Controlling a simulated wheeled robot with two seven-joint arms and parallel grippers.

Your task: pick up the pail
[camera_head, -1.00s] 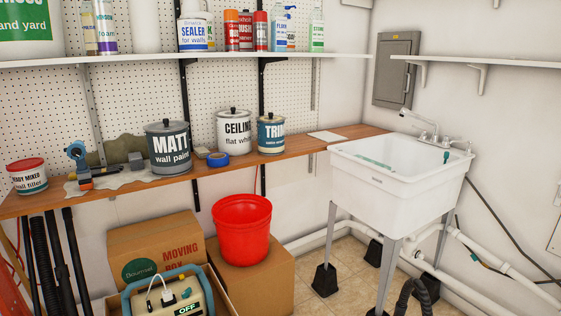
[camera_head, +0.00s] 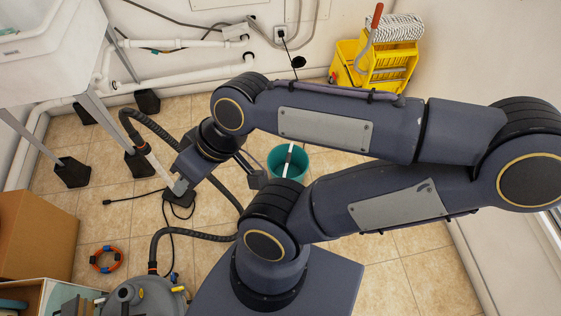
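A teal pail (camera_head: 298,164) stands on the tiled floor in the middle of the head view. A pale strip, perhaps its handle, crosses its mouth. My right arm's links pass in front of parts of it, so its lower side is hidden. My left gripper is not in view.
A yellow mop wringer bucket (camera_head: 384,66) with a mop stands by the back wall. A ribbed hose (camera_head: 150,130) and a grey vacuum (camera_head: 140,297) are at left. An orange cable coil (camera_head: 107,259), a cardboard box (camera_head: 35,240) and sink legs are further left. Floor at lower right is clear.

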